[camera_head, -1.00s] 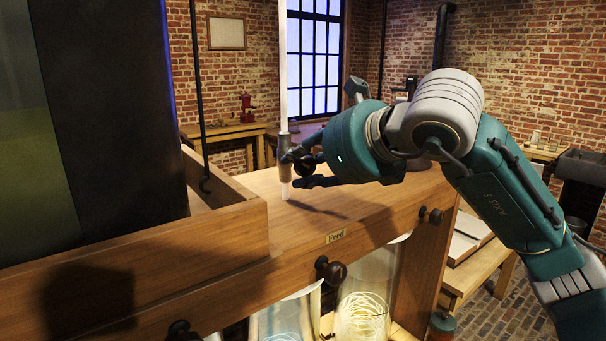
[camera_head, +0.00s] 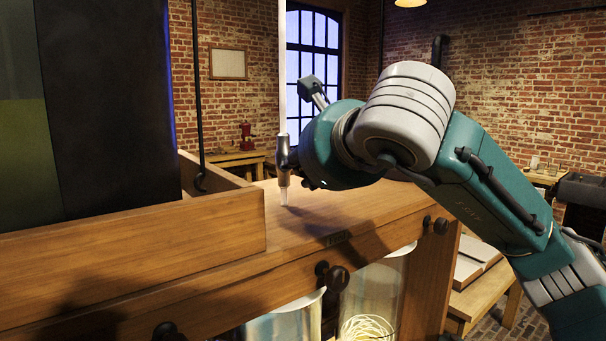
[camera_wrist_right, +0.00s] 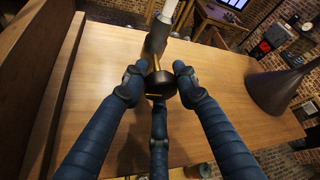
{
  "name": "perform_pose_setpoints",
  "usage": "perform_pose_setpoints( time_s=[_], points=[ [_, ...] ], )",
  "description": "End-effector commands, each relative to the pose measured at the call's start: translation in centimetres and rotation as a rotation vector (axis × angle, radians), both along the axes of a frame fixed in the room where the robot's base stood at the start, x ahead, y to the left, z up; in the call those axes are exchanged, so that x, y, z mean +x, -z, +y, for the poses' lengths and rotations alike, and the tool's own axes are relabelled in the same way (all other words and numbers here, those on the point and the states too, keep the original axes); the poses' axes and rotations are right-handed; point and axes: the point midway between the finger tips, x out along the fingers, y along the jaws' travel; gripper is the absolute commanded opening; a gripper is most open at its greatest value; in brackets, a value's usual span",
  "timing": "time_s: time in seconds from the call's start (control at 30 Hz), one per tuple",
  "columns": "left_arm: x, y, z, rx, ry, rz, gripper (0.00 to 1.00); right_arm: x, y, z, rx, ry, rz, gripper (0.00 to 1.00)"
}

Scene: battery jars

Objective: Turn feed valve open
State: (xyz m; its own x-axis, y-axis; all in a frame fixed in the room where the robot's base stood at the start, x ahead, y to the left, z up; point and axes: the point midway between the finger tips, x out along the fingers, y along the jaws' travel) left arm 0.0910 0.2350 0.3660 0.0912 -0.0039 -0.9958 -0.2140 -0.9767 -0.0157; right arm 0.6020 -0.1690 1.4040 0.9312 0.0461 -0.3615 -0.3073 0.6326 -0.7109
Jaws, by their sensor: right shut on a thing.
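The feed valve (camera_head: 283,153) is a grey fitting on an upright pale tube above the wooden shelf; a short clear end hangs below it. The wrist view shows its grey body (camera_wrist_right: 160,36), a brass stem and a dark round knob (camera_wrist_right: 158,84). My right gripper (camera_wrist_right: 158,80) is shut on this knob, with two blue fingers at its sides and a third below. In the head view my right gripper (camera_head: 298,163) is beside the valve, its fingers mostly hidden by my wrist. My left gripper is not in view.
The wooden shelf (camera_head: 340,205) has a raised-sided wooden box (camera_head: 130,245) at left holding a tall dark panel (camera_head: 105,110). Dark knobs (camera_head: 333,277) stick out of the front edge. Glass jars (camera_head: 372,295) stand below.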

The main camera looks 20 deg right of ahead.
Motion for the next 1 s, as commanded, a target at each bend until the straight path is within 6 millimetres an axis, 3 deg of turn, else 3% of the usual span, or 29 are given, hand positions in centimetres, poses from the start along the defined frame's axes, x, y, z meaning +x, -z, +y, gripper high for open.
perform_pose_setpoints(
  time_s=[0.43, 0.47, 0.53, 0.87, 1.0],
  points=[
    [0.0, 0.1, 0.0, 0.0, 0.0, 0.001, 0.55, 0.0, 0.2, 0.0, -0.011, -0.001, 0.002, 0.03],
    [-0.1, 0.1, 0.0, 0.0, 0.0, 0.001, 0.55, 0.0, 0.2, 0.0, -0.011, -0.001, 0.002, 0.35],
    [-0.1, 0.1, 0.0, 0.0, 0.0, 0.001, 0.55, 0.0, 0.2, 0.0, -0.009, -0.001, 0.001, 0.47],
    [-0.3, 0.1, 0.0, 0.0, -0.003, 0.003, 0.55, -0.2, -0.1, 0.0, -0.007, -0.001, -0.001, 0.47],
    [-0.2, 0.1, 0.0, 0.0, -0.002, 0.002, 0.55, -1.6, -0.7, 0.0, -0.009, -0.002, -0.005, 0.47]
  ],
)
